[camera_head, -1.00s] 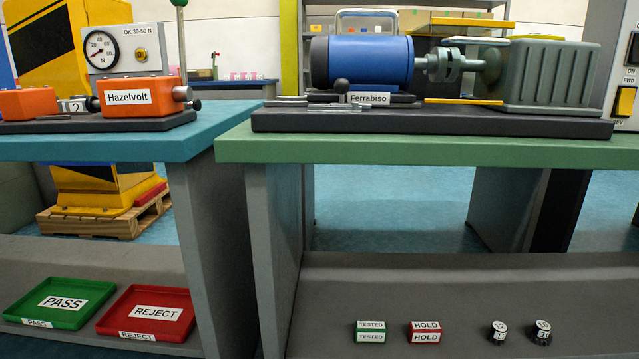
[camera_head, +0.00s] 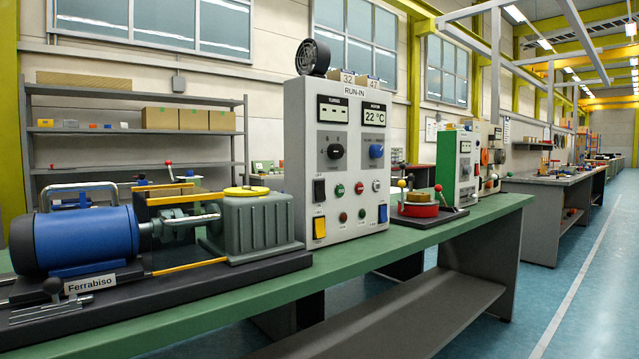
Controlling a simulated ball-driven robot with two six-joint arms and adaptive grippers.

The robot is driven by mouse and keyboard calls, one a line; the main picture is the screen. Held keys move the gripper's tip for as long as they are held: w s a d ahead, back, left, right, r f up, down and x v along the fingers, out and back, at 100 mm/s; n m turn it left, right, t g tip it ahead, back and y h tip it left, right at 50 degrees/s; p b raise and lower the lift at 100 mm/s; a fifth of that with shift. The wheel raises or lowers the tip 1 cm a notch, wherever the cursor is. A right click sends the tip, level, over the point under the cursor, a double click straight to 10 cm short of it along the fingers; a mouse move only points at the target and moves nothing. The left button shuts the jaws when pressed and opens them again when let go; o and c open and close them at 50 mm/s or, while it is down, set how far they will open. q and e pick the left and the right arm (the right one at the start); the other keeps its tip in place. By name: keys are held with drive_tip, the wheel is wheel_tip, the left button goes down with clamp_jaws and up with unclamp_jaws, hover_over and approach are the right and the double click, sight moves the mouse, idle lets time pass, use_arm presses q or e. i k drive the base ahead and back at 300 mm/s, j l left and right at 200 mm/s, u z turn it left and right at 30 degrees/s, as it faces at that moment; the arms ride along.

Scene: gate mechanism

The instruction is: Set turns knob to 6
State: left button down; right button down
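The white RUN-IN panel (camera_head: 347,215) stands on the green bench right of the middle. On its left side is a black knob (camera_head: 335,152), under a display (camera_head: 333,109) whose small heading seems to read TURNS and which shows only dashes. The marks around the knob are too small to read, so its setting cannot be told. A blue knob (camera_head: 376,151) sits to its right, under a display reading 22 °C (camera_head: 374,113). Neither of my grippers is in view.
A blue motor labelled Ferrabiso (camera_head: 85,237) and a grey ribbed gearbox (camera_head: 254,225) are on a dark base left of the panel. A red round fixture (camera_head: 418,206) stands to its right. The green bench front (camera_head: 400,245) is clear. A floor aisle runs along the right.

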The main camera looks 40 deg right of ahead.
sight(334, 150)
drive_tip(key=z, duration=1.5)
